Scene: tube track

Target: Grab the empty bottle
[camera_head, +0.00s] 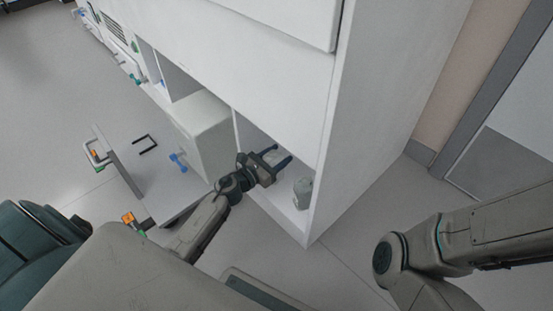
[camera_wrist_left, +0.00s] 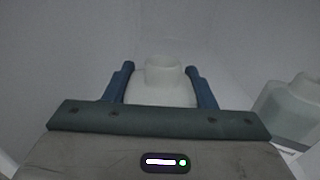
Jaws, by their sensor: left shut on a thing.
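A white bottle (camera_wrist_left: 162,78) with a short wide neck stands between the two blue fingers of my left gripper in the left wrist view. My left gripper (camera_head: 282,155) reaches into the open lower compartment of the white cabinet and is shut on this bottle. My right gripper is out of view.
The cabinet's right side panel (camera_head: 365,130) stands close to the second bottle.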

